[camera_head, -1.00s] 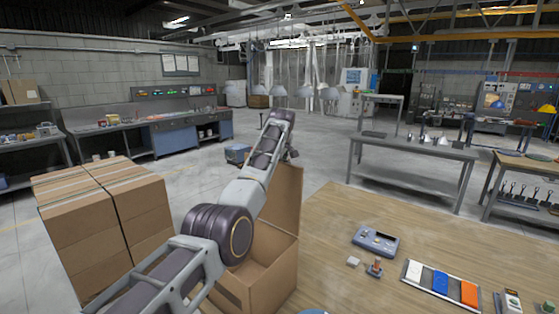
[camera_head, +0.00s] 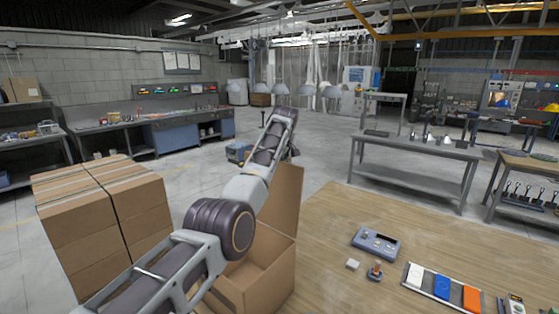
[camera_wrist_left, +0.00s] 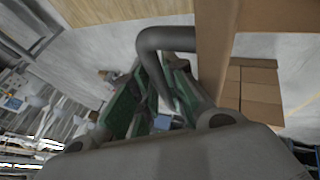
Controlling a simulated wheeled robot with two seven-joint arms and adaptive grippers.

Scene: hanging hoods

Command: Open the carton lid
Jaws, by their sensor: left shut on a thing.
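The open-topped brown carton (camera_head: 273,283) stands at the near left edge of the wooden table. One tall lid flap (camera_head: 287,197) stands upright at its far side, and the inside of the carton shows. My left arm reaches from the lower left over the carton and past the flap. My right gripper is not in view.
Stacked closed cartons (camera_head: 105,215) stand on the floor at the left. On the table (camera_head: 335,225) are a grey control box (camera_head: 376,243), a small joystick-like part (camera_head: 375,271), a white block (camera_head: 352,264) and a tray of coloured pieces (camera_head: 440,284). The table's far left area is clear.

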